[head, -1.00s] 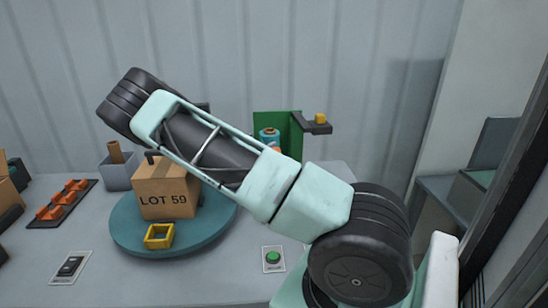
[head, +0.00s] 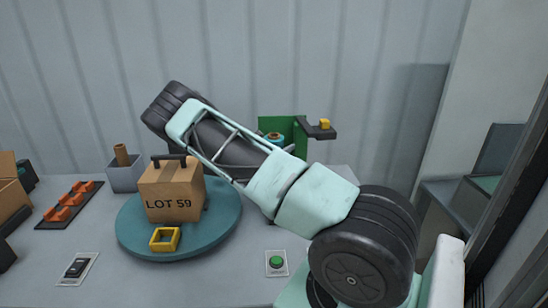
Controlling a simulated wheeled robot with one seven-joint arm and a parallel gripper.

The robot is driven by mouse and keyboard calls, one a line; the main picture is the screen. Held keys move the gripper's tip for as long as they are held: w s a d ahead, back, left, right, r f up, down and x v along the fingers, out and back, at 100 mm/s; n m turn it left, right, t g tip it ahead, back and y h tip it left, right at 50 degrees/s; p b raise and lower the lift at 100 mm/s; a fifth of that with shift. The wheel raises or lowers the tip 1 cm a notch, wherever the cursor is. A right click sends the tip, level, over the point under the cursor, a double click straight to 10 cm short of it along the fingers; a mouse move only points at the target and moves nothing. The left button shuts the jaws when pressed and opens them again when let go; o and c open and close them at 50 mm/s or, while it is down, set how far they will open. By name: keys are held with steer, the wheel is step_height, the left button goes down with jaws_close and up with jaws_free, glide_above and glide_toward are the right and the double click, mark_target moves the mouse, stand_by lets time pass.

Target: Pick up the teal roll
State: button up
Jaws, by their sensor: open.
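The teal roll (head: 272,137) stands at the back of the counter, in front of a green panel (head: 298,132). Only its upper end shows, with a brownish core in the top. My arm crosses in front and hides its lower part. My gripper is not in view; only the arm's links show, reaching from the lower right to the upper left, so I cannot tell how far it is from the roll.
A teal turntable (head: 225,225) holds a "LOT 59" box (head: 172,190) with a black handle and a yellow square frame (head: 165,239). A grey bin (head: 125,178), an orange-hooked rack (head: 70,203), a switch (head: 76,268) and a green button (head: 276,262) are around it. A dark bracket (head: 320,131) juts right.

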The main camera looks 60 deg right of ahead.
steer(key=c, duration=1.5)
steer(key=shift+c, duration=0.2)
steer(key=shift+r, duration=0.1)
